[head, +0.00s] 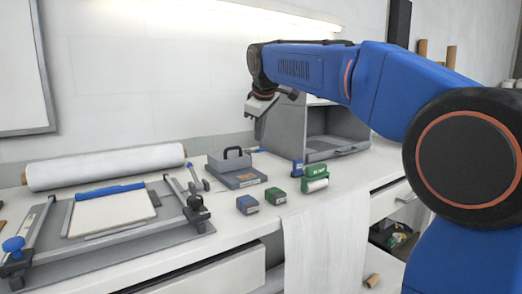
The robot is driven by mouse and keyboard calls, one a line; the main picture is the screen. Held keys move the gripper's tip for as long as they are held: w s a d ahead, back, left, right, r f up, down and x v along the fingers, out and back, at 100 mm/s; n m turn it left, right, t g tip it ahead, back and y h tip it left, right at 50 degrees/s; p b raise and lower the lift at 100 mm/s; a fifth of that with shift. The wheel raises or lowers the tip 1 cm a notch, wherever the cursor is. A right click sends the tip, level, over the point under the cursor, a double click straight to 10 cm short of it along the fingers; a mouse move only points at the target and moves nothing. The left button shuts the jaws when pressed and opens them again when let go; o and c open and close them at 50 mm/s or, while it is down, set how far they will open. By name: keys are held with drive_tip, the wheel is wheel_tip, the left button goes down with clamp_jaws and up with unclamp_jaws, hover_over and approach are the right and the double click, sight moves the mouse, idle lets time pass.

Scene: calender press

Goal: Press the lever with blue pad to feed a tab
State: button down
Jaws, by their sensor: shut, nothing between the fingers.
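A small blue block-like part (297,168) stands at the front left corner of the grey open-fronted box (335,148); I cannot tell if it is the lever's pad. Another thin lever-like piece with a blue end (190,167) stands left of the grey plate with a black handle (236,178). No tab can be made out. My gripper (258,108) hangs down above the back of the counter, at the left of the grey box in the picture. Its fingers look shut and empty, clear of the blue part; the arm hides some of the box top.
A paper roll (105,166) and a clamping frame (120,233) with a white sheet fill the left counter. A white sheet (325,240) hangs over the front edge.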

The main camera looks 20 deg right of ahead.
drive_tip(key=shift+w+a+r, duration=0.1)
drive_tip(key=shift+w+r, duration=0.15)
drive_tip(key=shift+r, duration=0.75)
drive_tip(key=shift+w+a+r, duration=0.1)
drive_tip(key=shift+w+r, duration=0.15)
drive_tip(key=shift+r, duration=0.75)
